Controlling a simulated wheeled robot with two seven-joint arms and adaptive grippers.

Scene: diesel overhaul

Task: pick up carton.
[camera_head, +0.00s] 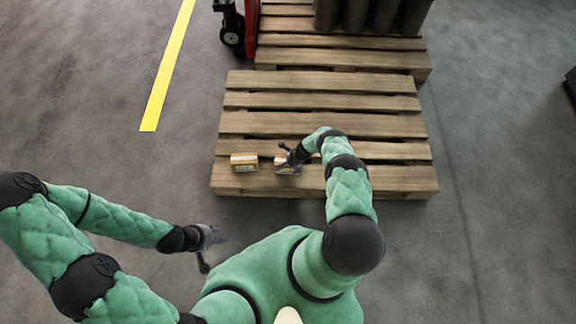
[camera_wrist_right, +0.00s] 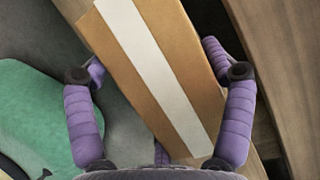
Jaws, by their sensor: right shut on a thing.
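Two small tan cartons with pale strips lie near the front edge of the wooden pallet (camera_head: 318,124). My right gripper (camera_head: 296,158) is at the right carton (camera_head: 286,169) and partly covers it in the head view. In the right wrist view, the purple fingers of my right gripper (camera_wrist_right: 157,72) are shut on this carton (camera_wrist_right: 150,62), one on each side. The other carton (camera_head: 244,162) lies just to the left, apart from the gripper. My left gripper (camera_head: 214,238) hangs in front of the pallet, away from both cartons; its finger opening is too small to judge.
A second pallet (camera_head: 340,57) behind bears dark cylinders (camera_head: 370,14). A red wheeled machine (camera_head: 251,25) stands at its left. A yellow floor line (camera_head: 168,66) runs at left. The near pallet is bare behind the cartons, and floor is clear on both sides.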

